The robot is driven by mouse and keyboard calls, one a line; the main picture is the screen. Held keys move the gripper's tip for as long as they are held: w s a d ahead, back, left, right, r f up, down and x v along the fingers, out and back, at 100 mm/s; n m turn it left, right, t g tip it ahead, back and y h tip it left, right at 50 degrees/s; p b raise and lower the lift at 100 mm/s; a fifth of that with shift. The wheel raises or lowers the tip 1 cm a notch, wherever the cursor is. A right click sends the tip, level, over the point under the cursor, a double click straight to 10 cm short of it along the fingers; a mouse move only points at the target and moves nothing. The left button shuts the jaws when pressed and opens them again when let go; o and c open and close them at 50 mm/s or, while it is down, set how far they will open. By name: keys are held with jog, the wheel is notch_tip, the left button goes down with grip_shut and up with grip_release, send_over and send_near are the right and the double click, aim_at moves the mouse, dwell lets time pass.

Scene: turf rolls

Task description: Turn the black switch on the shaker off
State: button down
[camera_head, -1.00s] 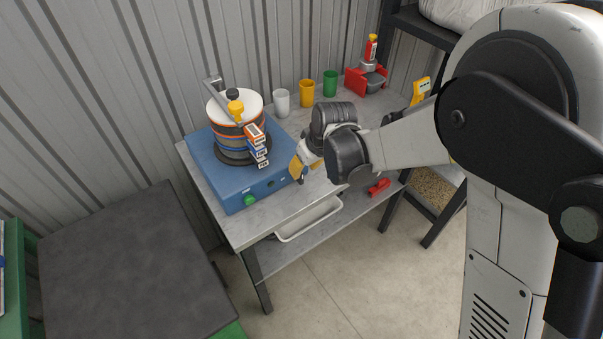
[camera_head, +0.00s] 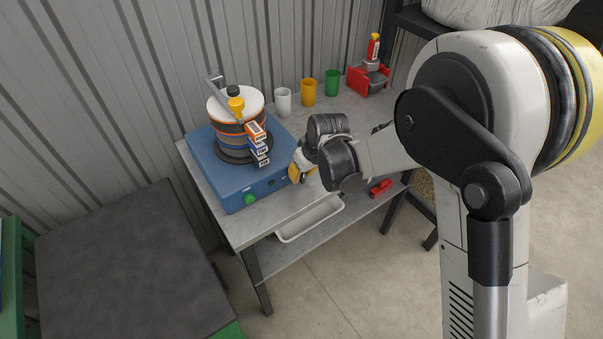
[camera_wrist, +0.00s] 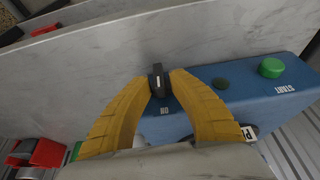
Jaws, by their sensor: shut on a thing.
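The shaker has a blue base (camera_head: 218,170) with a stack of sieves (camera_head: 238,135) on it, on the grey table. In the wrist view its front panel (camera_wrist: 240,95) carries the black switch (camera_wrist: 157,79), with an upside-down "ON" label beside it. My gripper (camera_wrist: 159,82) has its two yellow fingers on either side of the switch and is shut on it. In the head view my gripper (camera_head: 296,174) is at the right end of the shaker's front; the switch is hidden there.
A green START button (camera_wrist: 271,68) sits on the same panel, beside a dark round part (camera_wrist: 220,84). White (camera_head: 283,101), yellow (camera_head: 308,92) and green (camera_head: 332,82) cups stand behind. A white tray (camera_head: 308,219) is below the table's front edge.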

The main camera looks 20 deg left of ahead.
jog(key=shift+s+f, duration=0.1)
jog(key=t+b, duration=0.1)
jog(key=t+h, duration=0.1)
jog(key=t+h+b, duration=0.1)
jog(key=shift+s+a+f+n+b, duration=0.15)
jog(key=shift+s+a+n+b, duration=0.1)
jog(key=shift+n+b, duration=0.15)
jog(key=t+h+b, duration=0.2)
jog(key=n+t+b, duration=0.1)
jog(key=b, duration=0.1)
jog(key=shift+a+f+h, duration=0.15)
jog(key=shift+f+h, duration=0.1)
jog(key=shift+h, duration=0.15)
jog(key=t+h+b, duration=0.1)
jog(key=t+b, duration=0.2)
jog(key=b, duration=0.1)
jog(key=shift+s+f+n+h, duration=0.1)
jog(key=shift+s+n+h, duration=0.05)
jog(key=shift+n+h, duration=0.25)
jog(key=shift+n+t+h+b, duration=0.4)
jog(key=shift+t+h+b, duration=0.35)
jog(key=shift+t, duration=0.55)
jog(key=c, duration=1.5)
grip_release()
jog(key=shift+o, duration=0.2)
